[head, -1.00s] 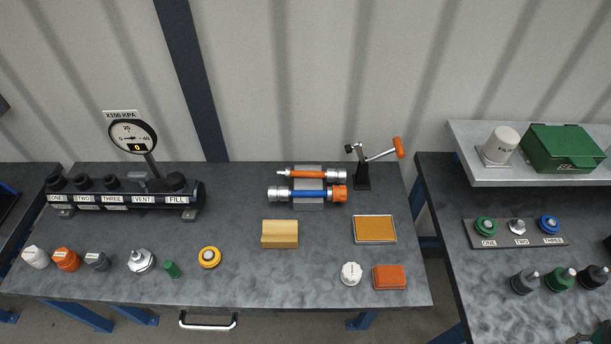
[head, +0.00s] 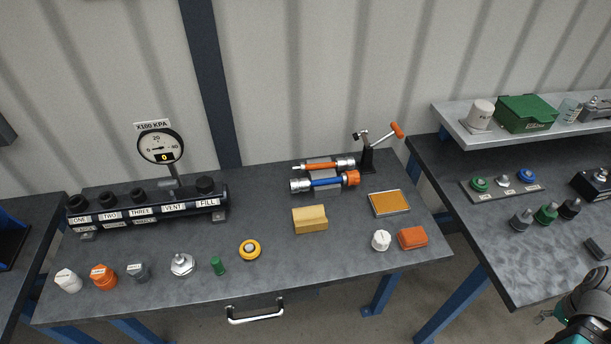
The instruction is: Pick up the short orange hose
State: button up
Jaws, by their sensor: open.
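The short orange hose (head: 322,167) lies roughly level in a grey holder at the back of the main bench, with metal fittings at its ends. A blue hose (head: 327,182) with metal fittings and an orange end piece lies parallel just in front of it. Part of my arm and my gripper (head: 545,317) show at the lower right edge, far from the orange hose. The gripper is open and is small and partly cut off in this view; nothing is seen in it.
A clamp stand with an orange handle (head: 396,130) rises right of the hoses. A yellow block (head: 310,219) and an orange-topped tray (head: 389,203) lie in front. A black manifold with a gauge (head: 161,146) stands left. A gap separates the right bench (head: 480,235).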

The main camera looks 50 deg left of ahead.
aim_at(340, 163)
jog(key=z, duration=0.05)
jog(key=k, duration=1.25)
jog(key=u, duration=1.85)
jog(key=i, duration=1)
jog(key=u, duration=0.05)
